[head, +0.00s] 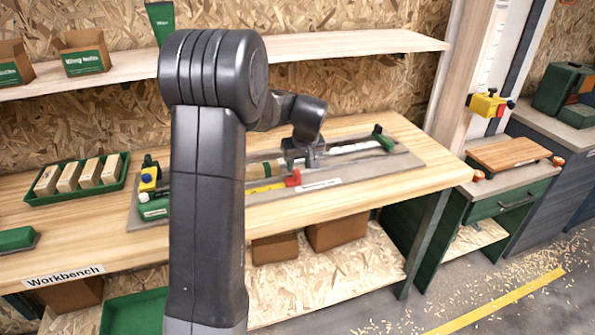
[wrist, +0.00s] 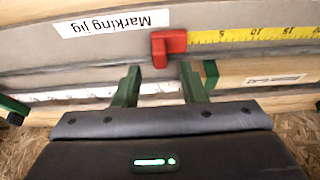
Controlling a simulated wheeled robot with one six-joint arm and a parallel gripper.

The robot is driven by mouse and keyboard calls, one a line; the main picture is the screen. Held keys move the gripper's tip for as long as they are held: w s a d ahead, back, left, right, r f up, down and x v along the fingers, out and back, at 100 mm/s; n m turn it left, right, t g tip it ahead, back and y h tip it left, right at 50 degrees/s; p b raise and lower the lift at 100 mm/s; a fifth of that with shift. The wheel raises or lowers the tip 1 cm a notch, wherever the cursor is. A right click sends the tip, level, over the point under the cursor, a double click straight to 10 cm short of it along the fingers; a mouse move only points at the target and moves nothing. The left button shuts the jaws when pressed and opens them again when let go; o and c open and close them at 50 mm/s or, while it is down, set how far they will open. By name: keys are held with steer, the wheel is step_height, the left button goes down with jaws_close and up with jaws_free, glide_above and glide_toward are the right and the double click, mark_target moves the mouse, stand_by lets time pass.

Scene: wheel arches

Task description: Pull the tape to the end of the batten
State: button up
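The yellow tape (head: 265,187) lies along the grey marking jig (head: 400,165) on the workbench, with a red hook (head: 293,179) at its right end. In the wrist view the tape (wrist: 250,36) runs off to the right and the red hook (wrist: 169,46) stands just beyond my fingertips. A pale wooden piece with a label (wrist: 270,78), which looks like the batten, lies beside the tape. My gripper (wrist: 160,70) is open over the jig, its green fingers apart with nothing gripped. In the head view my arm hides part of the jig.
A green clamp (head: 384,139) stands at the jig's right end. A yellow and green fixture (head: 149,178) is at its left end. A green tray (head: 62,193) of wooden blocks sits at left. A shelf (head: 350,43) runs above the bench.

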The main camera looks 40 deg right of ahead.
mark_target(296, 172)
steer(key=v, duration=0.9)
steer(key=shift+s+r, duration=0.1)
steer(key=x, duration=1.3)
steer(key=shift+w+f+p, duration=0.25)
steer(key=shift+f+p, duration=0.05)
steer(key=shift+p, duration=0.05)
steer(key=shift+a, duration=0.15)
